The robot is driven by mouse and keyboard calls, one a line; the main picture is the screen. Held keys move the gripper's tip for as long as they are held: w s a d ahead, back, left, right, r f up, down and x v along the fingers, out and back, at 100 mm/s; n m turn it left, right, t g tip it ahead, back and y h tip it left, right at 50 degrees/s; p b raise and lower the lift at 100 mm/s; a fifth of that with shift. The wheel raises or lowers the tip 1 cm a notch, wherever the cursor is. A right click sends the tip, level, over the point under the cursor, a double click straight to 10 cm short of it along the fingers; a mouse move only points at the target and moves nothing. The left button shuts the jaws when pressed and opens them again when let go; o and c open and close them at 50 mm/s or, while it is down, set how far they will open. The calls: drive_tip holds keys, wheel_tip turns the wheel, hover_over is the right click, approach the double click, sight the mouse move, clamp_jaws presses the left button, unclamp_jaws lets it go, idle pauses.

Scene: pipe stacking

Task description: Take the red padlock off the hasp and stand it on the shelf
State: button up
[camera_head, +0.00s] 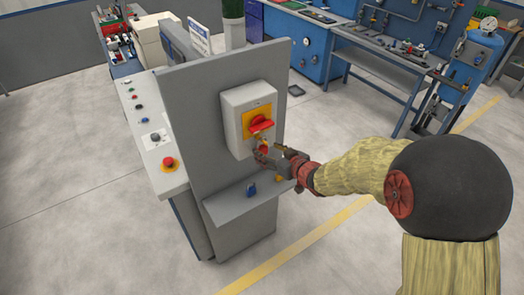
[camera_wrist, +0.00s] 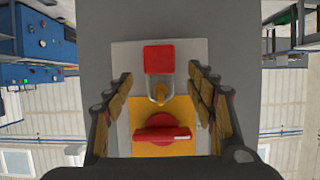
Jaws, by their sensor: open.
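The red padlock (camera_head: 263,148) hangs below the red rotary switch handle (camera_head: 261,122) on the grey switch box; my gripper partly hides it in the head view. The wrist view appears upside down: the padlock's square red body (camera_wrist: 159,59) is at top, its shackle meeting the brass-coloured hasp (camera_wrist: 160,97). My gripper (camera_head: 274,158) is open in front of the box. In the wrist view its fingers (camera_wrist: 161,80) stand left and right of the padlock, with gaps on both sides. The grey shelf (camera_head: 224,208) juts out below the box.
A blue padlock (camera_head: 251,190) stands on the shelf, and a small yellow object (camera_head: 279,177) is farther right, partly behind my gripper. The shelf's left part is bare. A control console (camera_head: 150,135) with buttons adjoins the panel on the left.

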sight(263, 148)
drive_tip(key=x, duration=0.3)
drive_tip(key=shift+w+a, duration=0.1)
drive_tip(key=shift+w, duration=0.1)
drive_tip(key=shift+c, duration=1.2)
drive_tip(key=c, duration=1.1)
